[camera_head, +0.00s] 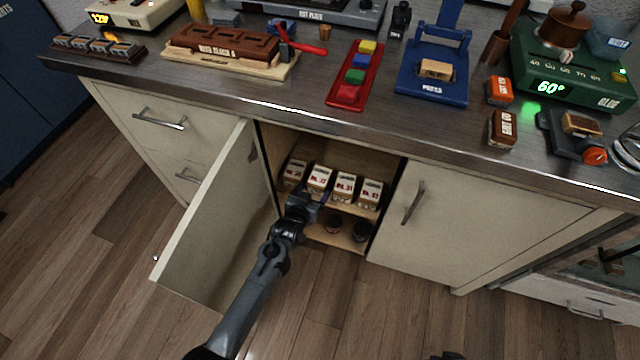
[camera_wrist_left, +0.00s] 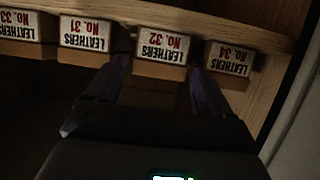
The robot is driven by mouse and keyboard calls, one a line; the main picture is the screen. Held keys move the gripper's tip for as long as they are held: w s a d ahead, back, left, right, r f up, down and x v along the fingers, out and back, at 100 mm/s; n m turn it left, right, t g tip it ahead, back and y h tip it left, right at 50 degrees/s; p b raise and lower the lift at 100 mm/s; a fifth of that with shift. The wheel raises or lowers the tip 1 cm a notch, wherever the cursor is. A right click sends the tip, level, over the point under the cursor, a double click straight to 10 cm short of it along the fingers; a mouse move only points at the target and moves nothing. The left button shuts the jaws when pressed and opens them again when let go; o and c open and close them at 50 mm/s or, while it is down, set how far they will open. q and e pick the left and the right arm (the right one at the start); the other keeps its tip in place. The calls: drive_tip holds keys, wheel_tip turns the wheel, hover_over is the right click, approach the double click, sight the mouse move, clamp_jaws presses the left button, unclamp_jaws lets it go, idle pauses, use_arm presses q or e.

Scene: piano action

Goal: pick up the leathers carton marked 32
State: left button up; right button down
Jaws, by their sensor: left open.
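The leathers carton marked 32 (camera_wrist_left: 162,46) stands in a row of cartons on the shelf in the open cabinet. It is a small box with a white label and brown lower part, and it also shows in the head view (camera_head: 319,177). My left gripper (camera_head: 308,198) is open at the front of the shelf. In the left wrist view its fingers (camera_wrist_left: 161,72) point toward the carton marked 32, one on each side of its lower part. I cannot tell whether they touch it.
Carton 31 (camera_wrist_left: 84,33) and carton 34 (camera_wrist_left: 229,58) flank carton 32 closely; carton 33 (camera_wrist_left: 17,25) is at the end. The open cabinet door (camera_head: 205,225) stands left of my arm. Dark round items (camera_head: 333,224) sit on the lower shelf. The countertop (camera_head: 300,105) is above.

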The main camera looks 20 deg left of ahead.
use_arm(q)
drive_tip(key=shift+b+x, duration=0.4)
drive_tip(key=shift+x, duration=0.65)
drive_tip(key=shift+c, duration=0.5)
drive_tip(key=shift+r, duration=0.1)
drive_tip(key=c, duration=0.7)
drive_tip(key=shift+c, duration=0.2)
